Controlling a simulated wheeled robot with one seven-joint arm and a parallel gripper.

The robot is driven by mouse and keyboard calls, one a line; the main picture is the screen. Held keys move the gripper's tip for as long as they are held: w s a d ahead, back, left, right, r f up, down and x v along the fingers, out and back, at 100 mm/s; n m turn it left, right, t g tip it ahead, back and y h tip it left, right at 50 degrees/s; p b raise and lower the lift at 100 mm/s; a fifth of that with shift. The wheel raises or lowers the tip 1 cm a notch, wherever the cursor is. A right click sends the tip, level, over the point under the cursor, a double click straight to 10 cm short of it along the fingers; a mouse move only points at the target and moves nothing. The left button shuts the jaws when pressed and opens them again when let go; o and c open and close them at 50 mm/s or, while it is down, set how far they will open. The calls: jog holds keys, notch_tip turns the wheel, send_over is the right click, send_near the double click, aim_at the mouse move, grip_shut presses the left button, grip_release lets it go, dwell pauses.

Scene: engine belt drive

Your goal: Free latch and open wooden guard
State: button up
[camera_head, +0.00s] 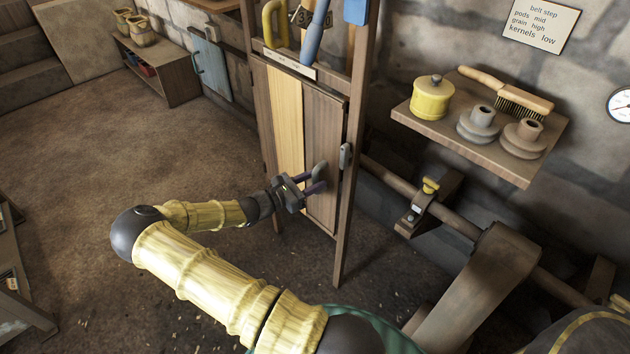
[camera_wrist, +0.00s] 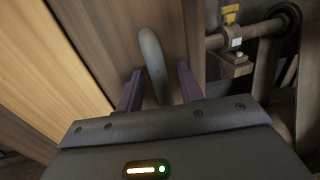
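The wooden guard (camera_head: 288,115) is an upright panel of dark and light planks in a timber frame; it looks shut. A grey rounded handle (camera_head: 319,171) stands out from its right part. A small grey upright piece, seemingly the latch (camera_head: 345,156), sits on the right post. My gripper (camera_head: 315,181) is at the handle, its purple fingers apart. In the wrist view the handle (camera_wrist: 153,58) stands between the open fingers of my gripper (camera_wrist: 159,85), with a visible gap on each side. The latch cannot be made out in the wrist view.
A shelf (camera_head: 511,165) with a yellow pot, grey pulleys and a brush is on the wall at right. A shaft (camera_head: 455,218) and its bracket run below it. The floor (camera_head: 200,150) left of the guard is clear.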

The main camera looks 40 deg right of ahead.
jog(key=shift+d, duration=0.5)
grip_shut()
jog(key=shift+a, duration=0.1)
